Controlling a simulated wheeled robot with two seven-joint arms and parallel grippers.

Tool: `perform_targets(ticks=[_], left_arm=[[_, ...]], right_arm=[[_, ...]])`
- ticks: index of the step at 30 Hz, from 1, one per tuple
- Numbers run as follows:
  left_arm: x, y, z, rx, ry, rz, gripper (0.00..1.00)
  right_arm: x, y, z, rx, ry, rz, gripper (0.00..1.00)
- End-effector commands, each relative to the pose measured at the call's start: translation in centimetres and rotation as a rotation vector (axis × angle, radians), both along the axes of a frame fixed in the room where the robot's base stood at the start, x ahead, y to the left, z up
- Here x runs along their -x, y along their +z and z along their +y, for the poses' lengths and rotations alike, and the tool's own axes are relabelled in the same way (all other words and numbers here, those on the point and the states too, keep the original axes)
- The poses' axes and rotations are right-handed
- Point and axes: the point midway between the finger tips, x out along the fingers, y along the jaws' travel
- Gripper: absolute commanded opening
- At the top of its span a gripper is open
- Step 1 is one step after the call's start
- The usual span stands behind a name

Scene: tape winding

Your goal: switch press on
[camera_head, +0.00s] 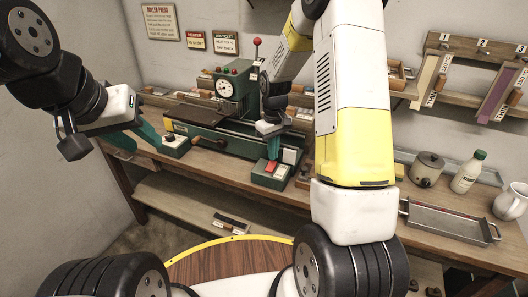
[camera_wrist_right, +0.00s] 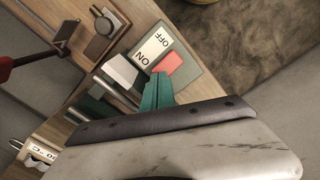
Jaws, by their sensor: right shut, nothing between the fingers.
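The switch box (camera_head: 268,181) stands on the bench in front of the press (camera_head: 228,118). Its red rocker (camera_wrist_right: 171,64) shows in the right wrist view, beside a white label (camera_wrist_right: 151,49) reading ON and OFF. My right gripper (camera_head: 272,158) is shut and empty. Its teal fingertips point down at the red rocker, close to it; I cannot tell whether they touch. They partly cover the box's near side in the right wrist view. My left gripper (camera_head: 148,146) looks open and empty, with teal fingers apart, near the left bench edge.
A box with a black knob (camera_head: 171,139) is close to my left fingertips. Tape strips hang on the wall rack (camera_head: 465,48).

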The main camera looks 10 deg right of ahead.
Motion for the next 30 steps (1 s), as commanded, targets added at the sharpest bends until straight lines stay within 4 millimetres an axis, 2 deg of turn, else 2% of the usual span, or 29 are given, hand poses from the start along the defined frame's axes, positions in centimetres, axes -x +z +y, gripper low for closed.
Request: perform_targets(ticks=[30], left_arm=[[0.0, 0.0, 0.0, 0.000, 0.000, 0.000, 0.36]], right_arm=[[0.0, -1.6, 0.0, 0.000, 0.000, 0.001, 0.00]])
